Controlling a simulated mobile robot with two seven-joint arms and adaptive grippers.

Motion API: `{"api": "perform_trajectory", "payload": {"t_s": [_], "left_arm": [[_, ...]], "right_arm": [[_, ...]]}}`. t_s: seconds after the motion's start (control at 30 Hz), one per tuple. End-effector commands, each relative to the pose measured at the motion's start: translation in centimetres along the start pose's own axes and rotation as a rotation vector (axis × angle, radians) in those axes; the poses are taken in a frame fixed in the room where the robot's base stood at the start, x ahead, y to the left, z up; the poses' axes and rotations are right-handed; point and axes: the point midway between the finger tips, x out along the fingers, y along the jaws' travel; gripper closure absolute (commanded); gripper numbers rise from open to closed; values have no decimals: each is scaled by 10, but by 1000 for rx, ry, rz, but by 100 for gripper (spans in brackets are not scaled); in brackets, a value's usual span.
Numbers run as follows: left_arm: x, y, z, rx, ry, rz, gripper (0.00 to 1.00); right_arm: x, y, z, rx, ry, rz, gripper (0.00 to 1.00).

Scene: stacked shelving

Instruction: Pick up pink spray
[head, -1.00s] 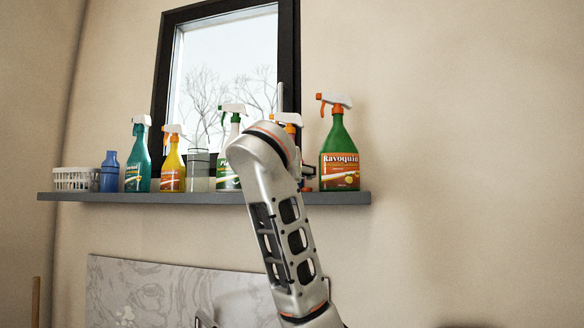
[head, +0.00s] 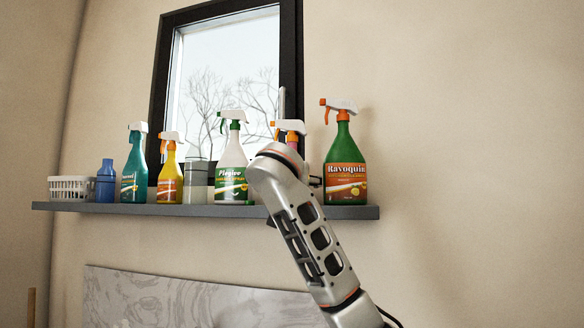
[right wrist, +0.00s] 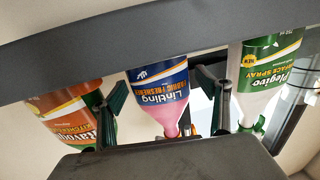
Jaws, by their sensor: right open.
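The pink spray (right wrist: 158,100), with a dark blue label, appears upside down in the right wrist view, its base at the shelf. In the head view only the pink spray's white and orange trigger head (head: 290,127) and a bit of pink neck show; my right arm hides the rest. My right gripper (right wrist: 168,105) is open, one dark finger on each side of the pink spray, with gaps between. How deep the bottle sits between the fingers I cannot tell. My left gripper is not in view.
The grey shelf (head: 150,208) also holds a green Ravoquin bottle (head: 345,175) right of the pink spray and a white Plegico bottle (head: 231,170) left of it, both close. Further left are teal (head: 133,175) and yellow (head: 170,178) sprays, a blue bottle (head: 105,182) and a white basket (head: 70,188).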

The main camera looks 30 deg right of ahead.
Motion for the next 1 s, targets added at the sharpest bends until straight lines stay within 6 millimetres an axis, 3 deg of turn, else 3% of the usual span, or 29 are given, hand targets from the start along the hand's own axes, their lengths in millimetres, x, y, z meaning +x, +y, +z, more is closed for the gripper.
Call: {"api": "perform_trajectory", "payload": {"t_s": [0.33, 0.57, 0.83, 1.0], "left_arm": [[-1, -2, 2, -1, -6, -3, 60], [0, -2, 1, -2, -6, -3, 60], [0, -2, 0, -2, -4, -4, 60], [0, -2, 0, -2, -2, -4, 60]], "right_arm": [[8, 0, 1, 0, 0, -1, 25], [8, 0, 1, 0, 0, -1, 84], [7, 0, -2, 2, 2, -1, 84], [6, 0, -21, 5, 2, -2, 84]]}}
